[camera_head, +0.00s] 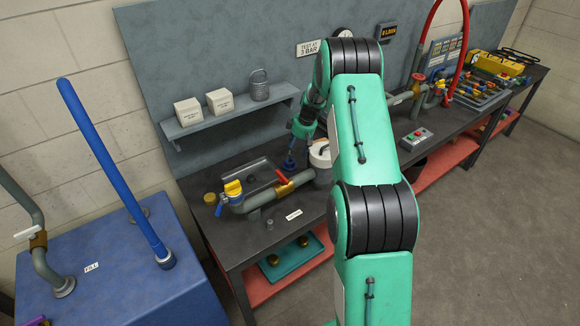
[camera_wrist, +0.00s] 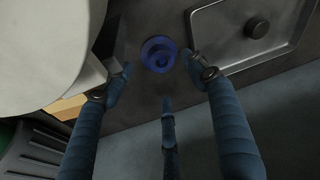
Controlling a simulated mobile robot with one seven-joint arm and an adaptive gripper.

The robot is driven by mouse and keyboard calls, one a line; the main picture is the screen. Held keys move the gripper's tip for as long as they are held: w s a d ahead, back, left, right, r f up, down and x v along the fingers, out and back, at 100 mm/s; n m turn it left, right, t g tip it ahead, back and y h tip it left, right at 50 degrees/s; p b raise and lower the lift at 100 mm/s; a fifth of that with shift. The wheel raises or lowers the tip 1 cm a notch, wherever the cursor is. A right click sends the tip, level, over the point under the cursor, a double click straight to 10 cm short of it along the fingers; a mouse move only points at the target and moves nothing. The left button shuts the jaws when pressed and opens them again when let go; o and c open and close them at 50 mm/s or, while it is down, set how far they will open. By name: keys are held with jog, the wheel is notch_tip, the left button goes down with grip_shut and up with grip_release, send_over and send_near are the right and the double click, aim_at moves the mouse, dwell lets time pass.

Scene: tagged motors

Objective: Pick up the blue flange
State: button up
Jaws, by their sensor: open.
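The blue flange (camera_wrist: 158,54) is a small round ring on the dark bench top, seen from above in the wrist view. In the head view the flange (camera_head: 289,164) sits beside the grey tray, just below my gripper (camera_head: 299,132). My gripper (camera_wrist: 160,76) has three blue fingers, spread apart and empty. Two fingertips lie to the left and right of the flange in the wrist view, and the third is below it in the picture. Whether any finger touches the flange cannot be told.
A white round container (camera_head: 320,154) stands close to the right of the flange; it fills the upper left of the wrist view (camera_wrist: 45,45). The grey tray (camera_wrist: 209,50) lies on the other side. A grey pipe (camera_head: 262,199) with yellow and red valve handles lies in front.

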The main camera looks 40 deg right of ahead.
aim_at(290, 161)
jog(key=shift+x, duration=0.95)
jog(key=shift+b+x, duration=0.6)
jog(key=shift+x, duration=2)
jog(key=shift+w+a, duration=0.15)
jog(key=shift+r, duration=0.1)
grip_shut()
